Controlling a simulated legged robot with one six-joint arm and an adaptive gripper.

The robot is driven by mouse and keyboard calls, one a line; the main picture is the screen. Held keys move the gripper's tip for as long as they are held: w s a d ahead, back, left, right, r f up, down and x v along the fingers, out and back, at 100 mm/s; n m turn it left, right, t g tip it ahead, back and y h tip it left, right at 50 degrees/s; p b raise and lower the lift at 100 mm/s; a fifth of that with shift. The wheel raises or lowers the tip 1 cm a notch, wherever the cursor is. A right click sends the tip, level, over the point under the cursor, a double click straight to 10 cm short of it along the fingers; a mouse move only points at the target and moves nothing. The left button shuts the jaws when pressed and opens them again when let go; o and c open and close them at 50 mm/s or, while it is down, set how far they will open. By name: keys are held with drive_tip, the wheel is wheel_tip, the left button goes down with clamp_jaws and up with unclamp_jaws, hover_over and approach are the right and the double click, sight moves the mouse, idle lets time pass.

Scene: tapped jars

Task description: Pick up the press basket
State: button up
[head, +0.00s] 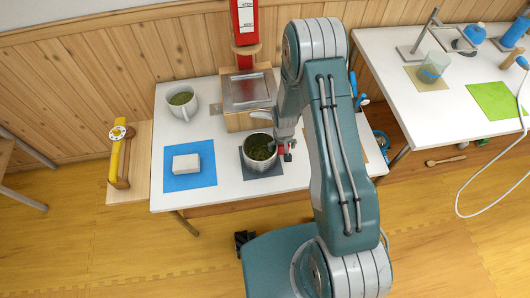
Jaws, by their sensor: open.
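A round metal vessel (259,154) with green contents stands on a dark grey mat (247,171) near the table's front edge; it looks like the press basket, but I cannot be sure. A second light grey vessel (182,108) with a handle and green contents stands at the back left. My gripper (287,153) is at the right rim of the front vessel, open, with its fingers small and partly hidden. I cannot tell whether it touches the rim.
A red press (244,22) with a metal-topped wooden base (239,121) stands behind. A white block (186,163) lies on a blue mat (203,179) at left. A yellow-handled tool (115,160) is at the table's left end. A second table (395,85) stands at right.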

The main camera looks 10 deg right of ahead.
drive_tip(key=c, duration=1.2)
wheel_tip(320, 180, up, 3)
drive_tip(key=s+r, duration=0.3)
drive_tip(key=s, duration=0.1)
drive_tip(key=s+r, duration=0.3)
drive_tip(key=s, duration=0.2)
drive_tip(key=s+d+r, duration=0.1)
drive_tip(key=s+r, duration=0.3)
drive_tip(key=s, duration=0.1)
